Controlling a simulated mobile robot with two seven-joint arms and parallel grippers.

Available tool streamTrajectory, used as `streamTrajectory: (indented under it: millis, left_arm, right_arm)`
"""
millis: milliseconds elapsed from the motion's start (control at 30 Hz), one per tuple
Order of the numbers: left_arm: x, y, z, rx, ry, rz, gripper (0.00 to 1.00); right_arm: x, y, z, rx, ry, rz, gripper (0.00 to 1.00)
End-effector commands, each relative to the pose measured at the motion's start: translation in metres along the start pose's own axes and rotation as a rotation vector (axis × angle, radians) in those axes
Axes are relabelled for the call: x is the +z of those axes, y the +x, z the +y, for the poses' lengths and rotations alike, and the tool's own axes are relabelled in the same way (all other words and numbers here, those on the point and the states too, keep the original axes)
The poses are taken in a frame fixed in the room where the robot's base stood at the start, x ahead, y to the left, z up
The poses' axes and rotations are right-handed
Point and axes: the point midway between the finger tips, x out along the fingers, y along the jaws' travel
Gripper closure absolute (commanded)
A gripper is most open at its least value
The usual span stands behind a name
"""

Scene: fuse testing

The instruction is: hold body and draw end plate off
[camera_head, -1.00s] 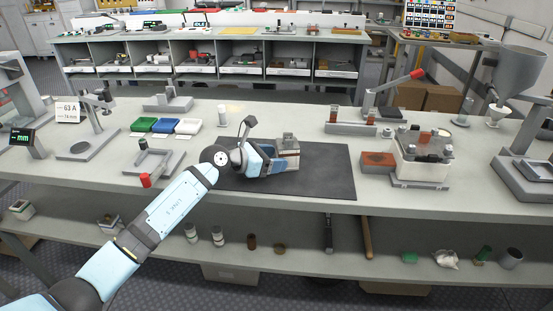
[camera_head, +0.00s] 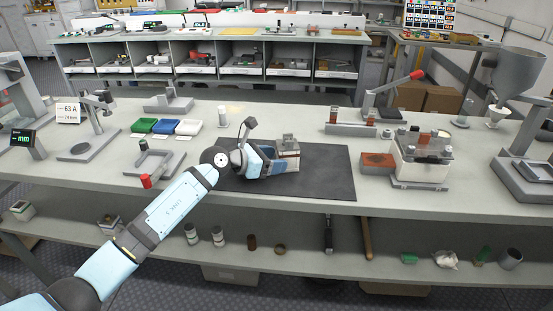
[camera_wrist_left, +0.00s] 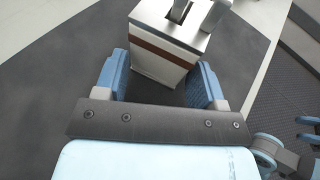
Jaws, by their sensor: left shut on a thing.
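A box-shaped fuse body (camera_head: 290,148) stands on the dark mat, pale with a brown-red band and a grey metal end plate on top. In the left wrist view, the pale body (camera_wrist_left: 158,68) is between two blue fingers. The end plate (camera_wrist_left: 160,20) with its upright metal tabs is at the top edge of that view, partly cut off. My left gripper (camera_head: 284,162) is shut on the body, and it also shows in the left wrist view (camera_wrist_left: 160,82).
The dark mat (camera_head: 330,180) is bare to the right of the fuse. Green, blue and white trays (camera_head: 165,126) and a red-handled fixture (camera_head: 152,168) are to the left.

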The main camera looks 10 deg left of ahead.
Motion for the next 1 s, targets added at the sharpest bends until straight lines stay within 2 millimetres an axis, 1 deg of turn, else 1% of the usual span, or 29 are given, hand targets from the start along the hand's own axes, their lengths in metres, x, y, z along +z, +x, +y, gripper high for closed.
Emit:
streamTrajectory:
  millis: [33,67,1000]
  left_arm:
    - [-0.0061,0.0015,-0.0023,-0.005,-0.004,0.010,0.67]
    - [-0.0062,0.0015,-0.0023,-0.005,-0.004,0.010,0.67]
    - [-0.0025,0.0005,-0.0016,-0.004,-0.003,0.008,0.67]
  right_arm:
    - [0.0000,0.0000,0.0000,0.000,0.000,0.000,0.57]
    - [0.0000,0.0000,0.0000,0.000,0.000,0.000,0.57]
    - [-0.0051,-0.0024,-0.0005,0.000,0.000,0.003,0.57]
